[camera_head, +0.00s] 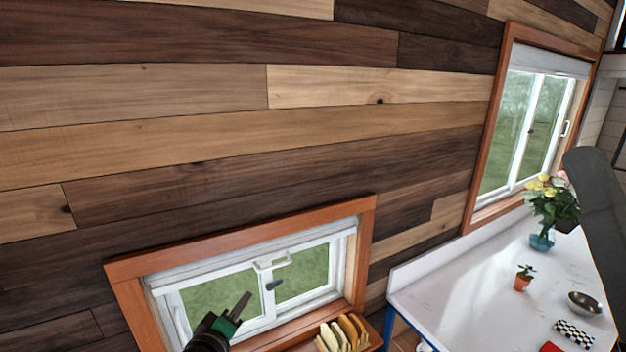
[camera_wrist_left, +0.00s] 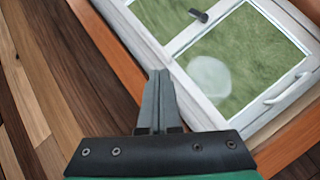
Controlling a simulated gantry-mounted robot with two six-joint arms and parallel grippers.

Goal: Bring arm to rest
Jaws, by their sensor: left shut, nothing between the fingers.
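My left gripper (camera_head: 240,306) comes in at the bottom of the head view, in front of the small low window (camera_head: 215,300). Its fingers point up and are closed together with nothing between them. In the left wrist view my left gripper (camera_wrist_left: 158,78) shows its two fingers side by side and touching, with the window's white frame (camera_wrist_left: 190,85) and orange-brown trim (camera_wrist_left: 112,45) behind them. My right gripper is in neither view.
A rack of several yellow and brown upright pieces (camera_head: 342,333) stands right of the left gripper. A white counter (camera_head: 450,290) at right holds a flower vase (camera_head: 542,240), a potted plant (camera_head: 522,280), a bowl (camera_head: 584,304) and a checkered item (camera_head: 573,334).

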